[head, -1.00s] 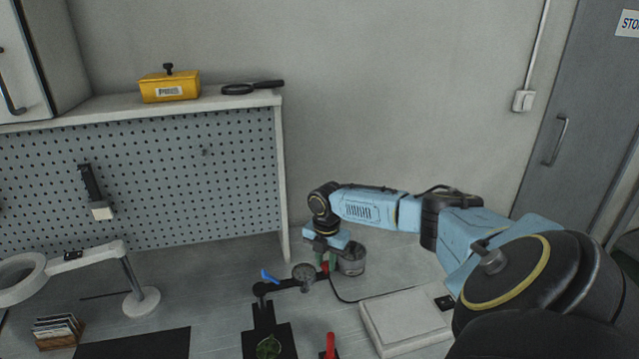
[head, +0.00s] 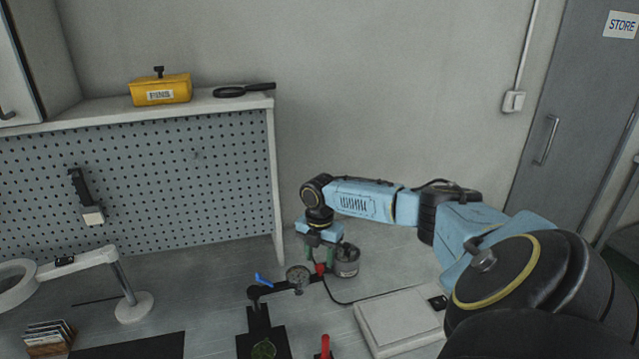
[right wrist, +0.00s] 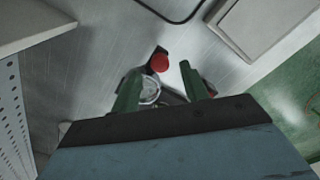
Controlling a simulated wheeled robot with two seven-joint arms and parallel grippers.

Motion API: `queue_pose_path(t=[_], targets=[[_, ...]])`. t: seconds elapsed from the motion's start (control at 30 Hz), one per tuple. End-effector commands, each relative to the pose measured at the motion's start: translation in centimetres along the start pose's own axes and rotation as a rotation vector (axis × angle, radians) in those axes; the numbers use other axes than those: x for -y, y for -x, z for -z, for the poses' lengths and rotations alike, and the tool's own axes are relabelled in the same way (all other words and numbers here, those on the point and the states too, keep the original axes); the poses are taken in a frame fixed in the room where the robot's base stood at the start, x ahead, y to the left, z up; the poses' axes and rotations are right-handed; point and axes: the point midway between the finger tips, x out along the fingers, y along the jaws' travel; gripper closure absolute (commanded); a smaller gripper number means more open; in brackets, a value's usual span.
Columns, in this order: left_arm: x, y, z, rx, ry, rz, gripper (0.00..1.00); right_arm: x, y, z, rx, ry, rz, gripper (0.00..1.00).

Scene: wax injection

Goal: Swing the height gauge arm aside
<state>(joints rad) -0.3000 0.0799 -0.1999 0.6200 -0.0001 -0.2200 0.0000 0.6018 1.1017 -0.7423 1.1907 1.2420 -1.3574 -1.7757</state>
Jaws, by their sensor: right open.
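The height gauge has a black arm (head: 277,289) with a blue lever (head: 263,279), a round dial (head: 298,278) and a red knob (head: 320,268) at its right end. It stands on a black base (head: 258,322) with a green piece (head: 263,350) on it. My right gripper (head: 318,257) points down just above the red knob. In the right wrist view its green fingers (right wrist: 161,82) are apart, with the red knob (right wrist: 159,62) showing beyond the gap between them. I cannot tell whether they touch it. My left gripper is out of view.
A grey pot (head: 346,262) stands close right of my right gripper. A pale flat box (head: 397,322) lies farther right, with a dark cable (head: 345,301) running to it. A red handle (head: 325,346) stands in front. A white lamp (head: 135,305) is at left.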

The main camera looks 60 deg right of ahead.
Motion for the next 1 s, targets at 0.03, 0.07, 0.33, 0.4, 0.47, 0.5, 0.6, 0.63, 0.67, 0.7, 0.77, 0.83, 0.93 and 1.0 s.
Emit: queue_pose_path(t=[0.03, 0.07, 0.33, 0.4, 0.47, 0.5, 0.6, 0.63, 0.67, 0.7, 0.77, 0.83, 0.93, 1.0], targets=[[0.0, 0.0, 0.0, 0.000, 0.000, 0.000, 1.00, -0.1, 1.3, -0.1, 0.002, 0.001, -0.005, 0.55], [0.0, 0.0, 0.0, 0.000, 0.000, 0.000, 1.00, -0.1, 2.0, -0.1, 0.003, 0.001, -0.004, 0.55], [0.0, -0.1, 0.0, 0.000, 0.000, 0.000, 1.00, 0.0, 7.8, -0.1, 0.001, 0.000, -0.003, 0.55], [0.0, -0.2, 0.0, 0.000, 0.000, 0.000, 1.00, -0.1, 8.9, 0.0, 0.001, 0.000, -0.003, 0.55], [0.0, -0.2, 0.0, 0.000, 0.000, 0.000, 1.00, -0.1, 9.6, 0.0, 0.001, 0.000, -0.003, 0.55], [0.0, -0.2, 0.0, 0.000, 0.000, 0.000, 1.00, -0.1, 9.9, 0.0, 0.000, 0.000, -0.002, 0.55], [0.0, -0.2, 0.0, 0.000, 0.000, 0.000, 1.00, 0.0, 10.5, 0.0, 0.000, 0.001, -0.001, 0.55], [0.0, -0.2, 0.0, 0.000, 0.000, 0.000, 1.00, 0.0, 10.6, 0.0, 0.000, 0.001, -0.002, 0.55], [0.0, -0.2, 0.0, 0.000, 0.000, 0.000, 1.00, 0.0, 10.7, 0.0, 0.000, 0.001, -0.001, 0.55], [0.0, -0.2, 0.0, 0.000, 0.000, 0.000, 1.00, 0.0, 10.7, 0.0, 0.000, 0.001, -0.001, 0.55], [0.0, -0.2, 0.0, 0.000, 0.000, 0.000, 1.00, 0.0, 10.7, 0.0, 0.000, 0.001, -0.001, 0.55], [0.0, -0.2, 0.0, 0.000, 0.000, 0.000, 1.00, 0.0, 10.7, 0.0, 0.000, 0.001, -0.001, 0.55], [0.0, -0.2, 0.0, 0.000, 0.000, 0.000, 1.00, 0.0, 10.7, 0.0, 0.000, 0.001, -0.001, 0.55], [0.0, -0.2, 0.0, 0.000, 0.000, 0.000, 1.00, 0.0, 10.7, 0.0, 0.000, 0.001, -0.001, 0.55]])
